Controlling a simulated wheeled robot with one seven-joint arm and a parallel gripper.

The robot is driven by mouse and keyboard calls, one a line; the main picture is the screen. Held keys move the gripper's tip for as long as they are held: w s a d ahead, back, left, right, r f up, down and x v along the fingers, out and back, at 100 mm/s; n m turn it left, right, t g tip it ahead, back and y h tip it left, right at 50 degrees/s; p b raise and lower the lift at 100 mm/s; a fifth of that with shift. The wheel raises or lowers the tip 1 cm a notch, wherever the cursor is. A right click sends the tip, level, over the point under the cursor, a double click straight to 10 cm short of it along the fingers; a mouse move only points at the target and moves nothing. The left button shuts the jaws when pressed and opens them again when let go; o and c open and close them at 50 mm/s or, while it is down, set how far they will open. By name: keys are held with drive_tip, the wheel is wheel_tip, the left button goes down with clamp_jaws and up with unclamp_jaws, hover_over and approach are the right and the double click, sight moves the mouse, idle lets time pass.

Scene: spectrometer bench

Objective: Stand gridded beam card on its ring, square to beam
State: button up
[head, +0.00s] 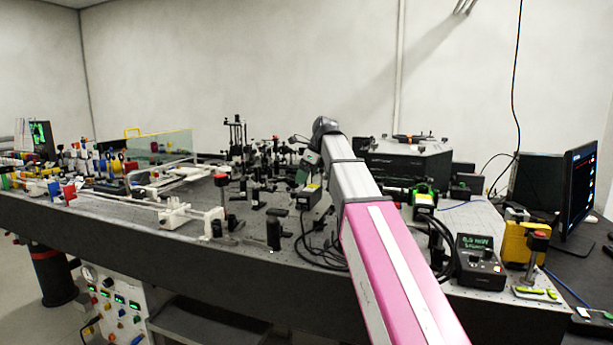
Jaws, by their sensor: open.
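My arm reaches from the lower right over the optical bench (285,262) and bends down at a dark joint near the bench's middle. My gripper's fingers cannot be made out; the far end of my arm is small and lost among dark parts. I cannot pick out the gridded beam card or its ring for certain among the crowded small mounts. Whether the card stands or lies cannot be told from this view.
White rails (175,215) lie left. A display box (479,256), yellow case (516,240) and monitor (580,188) are right. A dark housing (408,162) stands behind my arm.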

drive_tip(key=v, duration=1.2)
drive_tip(key=shift+r, duration=0.1)
